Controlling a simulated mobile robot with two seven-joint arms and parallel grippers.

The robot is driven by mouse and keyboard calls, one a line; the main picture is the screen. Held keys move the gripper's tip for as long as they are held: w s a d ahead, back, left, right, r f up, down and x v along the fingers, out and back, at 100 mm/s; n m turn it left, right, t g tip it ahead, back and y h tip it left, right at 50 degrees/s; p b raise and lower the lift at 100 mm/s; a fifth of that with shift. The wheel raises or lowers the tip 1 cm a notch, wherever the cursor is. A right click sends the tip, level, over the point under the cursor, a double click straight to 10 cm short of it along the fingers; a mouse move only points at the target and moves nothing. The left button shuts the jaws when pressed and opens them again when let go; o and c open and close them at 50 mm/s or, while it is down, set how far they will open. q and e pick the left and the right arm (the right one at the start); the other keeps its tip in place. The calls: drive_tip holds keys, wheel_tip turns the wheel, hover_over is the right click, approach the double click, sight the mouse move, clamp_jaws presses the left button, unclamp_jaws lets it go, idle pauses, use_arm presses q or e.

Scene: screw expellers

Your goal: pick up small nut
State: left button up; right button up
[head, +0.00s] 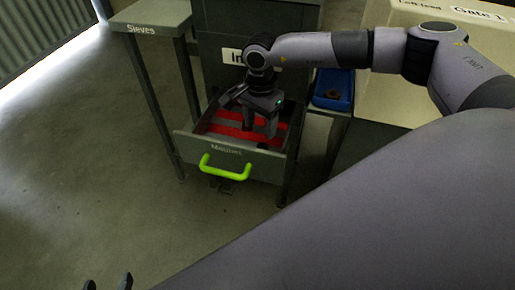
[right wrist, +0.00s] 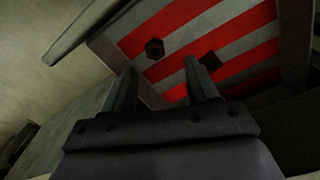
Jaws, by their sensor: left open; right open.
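Two dark nuts lie on the red-and-grey striped drawer floor in the right wrist view. One hexagonal nut with a visible hole (right wrist: 154,48) lies just beyond the gap between my fingers. The other dark nut (right wrist: 210,61) lies beyond the right-hand fingertip, partly hidden by it. I cannot tell for sure which is the small nut. My right gripper (head: 259,124) points down into the open drawer (head: 225,150). It also shows in the right wrist view (right wrist: 160,67), open, with nothing between its fingers. My left gripper (head: 107,284) shows only its fingertips at the bottom left, apart and empty.
The drawer has a bright green handle (head: 226,168) and raised walls around the gripper. A blue bin (head: 333,90) with a dark object in it stands right of the drawer. A stand labelled Sieves (head: 150,17) is at the left. The floor at left is clear.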

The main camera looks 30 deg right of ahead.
sight(263, 145)
drive_tip(key=shift+s+f, duration=0.15)
drive_tip(key=shift+f, duration=0.75)
drive_tip(key=f, duration=0.1)
drive_tip(key=f+b, duration=0.1)
drive_tip(key=f, duration=0.1)
drive_tip(key=f+b, duration=0.1)
drive_tip(key=shift+s+d+f, duration=0.25)
drive_tip(key=shift+d, duration=0.1)
drive_tip(key=shift+f, duration=0.25)
use_arm(q)
drive_tip(key=shift+w+d+f+h, duration=0.15)
drive_tip(key=shift+d+h, duration=0.1)
drive_tip(key=shift+d, duration=0.2)
drive_tip(key=shift+w+d+h, duration=0.15)
drive_tip(key=shift+d+h, duration=0.1)
drive_tip(key=shift+d, duration=0.2)
use_arm(e)
drive_tip(key=shift+r, duration=0.1)
clamp_jaws()
